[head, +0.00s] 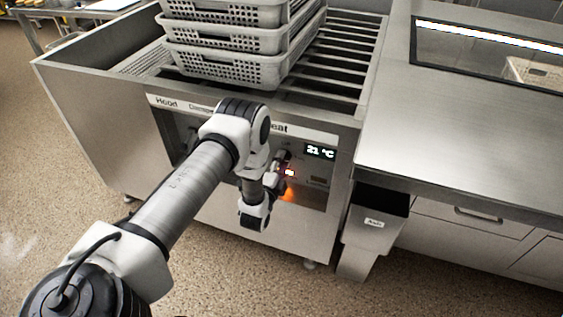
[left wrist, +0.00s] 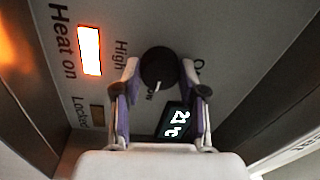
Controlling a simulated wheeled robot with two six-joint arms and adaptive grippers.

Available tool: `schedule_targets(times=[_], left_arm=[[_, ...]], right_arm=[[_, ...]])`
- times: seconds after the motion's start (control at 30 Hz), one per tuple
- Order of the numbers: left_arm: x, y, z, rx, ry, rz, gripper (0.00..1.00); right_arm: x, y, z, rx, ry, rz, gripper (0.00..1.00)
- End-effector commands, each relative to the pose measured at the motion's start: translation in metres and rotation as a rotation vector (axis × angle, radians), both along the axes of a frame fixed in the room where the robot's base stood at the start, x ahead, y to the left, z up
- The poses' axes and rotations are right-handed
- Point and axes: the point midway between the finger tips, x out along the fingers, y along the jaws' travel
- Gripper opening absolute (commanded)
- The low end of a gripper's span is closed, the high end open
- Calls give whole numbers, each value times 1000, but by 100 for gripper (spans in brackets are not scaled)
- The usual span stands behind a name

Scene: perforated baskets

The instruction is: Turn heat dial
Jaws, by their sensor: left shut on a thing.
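The black round heat dial (left wrist: 158,68) sits on the grey control panel (left wrist: 215,35), between my left gripper's fingertips (left wrist: 160,66) in the left wrist view. The fingers are shut on it from both sides. A white mark on the dial points down in that view, by a partly hidden label ending in "ow"; "High" is printed to its left. In the head view my left gripper (head: 280,163) is at the front panel, and my wrist hides the dial. The display (head: 320,151) reads 21 °C; it also shows in the left wrist view (left wrist: 174,124). The "Heat on" light (left wrist: 90,50) glows orange-white. My right gripper is out of view.
Stacked grey perforated baskets (head: 230,68) stand on the slatted top of the steel unit (head: 95,120). A steel counter (head: 470,140) is at the right, with a grey bin (head: 368,232) below its edge. The speckled floor in front is clear.

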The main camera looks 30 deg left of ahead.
Motion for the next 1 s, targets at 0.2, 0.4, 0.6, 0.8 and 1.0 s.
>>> schedule_targets(times=[0.2, 0.4, 0.6, 0.8, 1.0], left_arm=[[0, 0, 0, -1, 0, -1, 67], [0, 0, 0, -1, 0, 0, 67], [-15, -4, -2, -2, 4, -1, 67], [-55, -14, -5, -2, 5, -1, 67], [-73, -18, -5, -1, 1, -1, 67]], right_arm=[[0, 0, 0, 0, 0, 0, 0], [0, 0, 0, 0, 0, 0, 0], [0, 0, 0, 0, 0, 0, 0], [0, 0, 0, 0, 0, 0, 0], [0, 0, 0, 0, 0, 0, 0]])
